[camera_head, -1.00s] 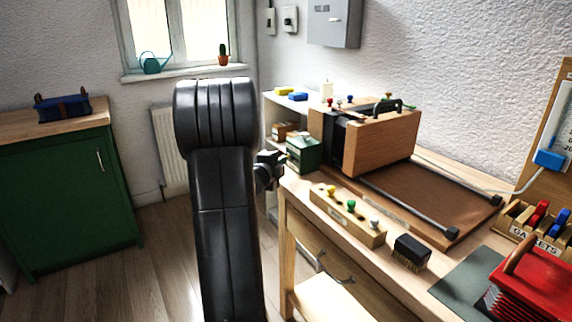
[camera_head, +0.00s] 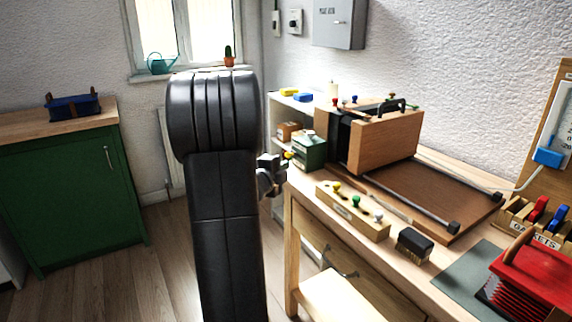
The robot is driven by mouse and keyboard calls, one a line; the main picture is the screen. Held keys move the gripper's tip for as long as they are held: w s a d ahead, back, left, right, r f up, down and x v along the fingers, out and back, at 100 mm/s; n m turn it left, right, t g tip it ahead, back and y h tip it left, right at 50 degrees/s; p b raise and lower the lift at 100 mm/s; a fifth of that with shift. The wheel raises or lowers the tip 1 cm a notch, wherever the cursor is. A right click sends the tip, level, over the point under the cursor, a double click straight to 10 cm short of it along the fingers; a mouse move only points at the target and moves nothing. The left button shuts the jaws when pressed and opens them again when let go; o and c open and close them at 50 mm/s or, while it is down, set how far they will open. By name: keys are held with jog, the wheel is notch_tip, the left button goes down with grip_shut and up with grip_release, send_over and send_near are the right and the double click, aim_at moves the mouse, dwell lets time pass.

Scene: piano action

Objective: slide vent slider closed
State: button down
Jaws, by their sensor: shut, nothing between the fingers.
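My gripper (camera_head: 270,177) shows in part just right of my big black arm link, near the left end of the workbench. Its fingers are small and partly hidden, and it looks shut and empty. A small yellow piece (camera_head: 289,154) shows right at its upper edge, in front of a dark green box (camera_head: 311,152). I cannot tell whether they touch. I cannot clearly make out a vent slider. A wooden block (camera_head: 352,210) on the bench's front edge carries yellow, green and white knobs.
A wooden box with a black handle (camera_head: 382,137) stands on rails at the bench's back. A black brush (camera_head: 413,244), a gaskets rack (camera_head: 531,226) and a red bellows-like object (camera_head: 530,275) lie to the right. A green cabinet (camera_head: 72,190) stands left, with open floor between.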

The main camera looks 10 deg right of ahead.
jog(key=v, duration=0.5)
jog(key=shift+s+a+r, duration=0.1)
jog(key=shift+s, duration=0.05)
